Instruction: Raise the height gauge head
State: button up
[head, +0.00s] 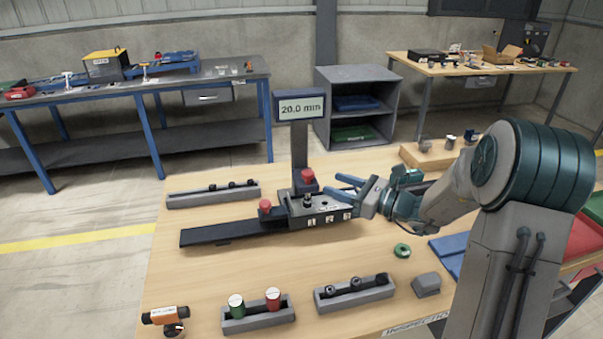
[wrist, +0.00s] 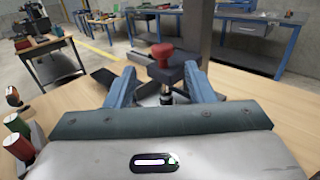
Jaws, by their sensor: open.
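The height gauge (head: 299,145) stands on the bench, with a dark column and a display reading 20.0 mm. Its head (head: 306,188) is a dark block with a red knob (head: 308,175) on top, low on the column, above a part on the grey base (head: 320,207). My gripper (head: 341,186) is open with blue fingers, just right of the head. In the wrist view the head (wrist: 166,73) and red knob (wrist: 162,51) appear between and beyond the spread fingers (wrist: 160,76). I cannot tell whether a finger touches the head.
A second red knob (head: 265,206) stands left of the base on a dark rail (head: 215,232). Grey trays hold small parts behind (head: 213,200) and in front (head: 354,297); one front tray (head: 259,320) holds green and red cylinders. A green ring (head: 402,250) lies on open bench.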

aim_at(312, 176)
jog(key=p+x, duration=0.1)
jog(key=x, duration=0.8)
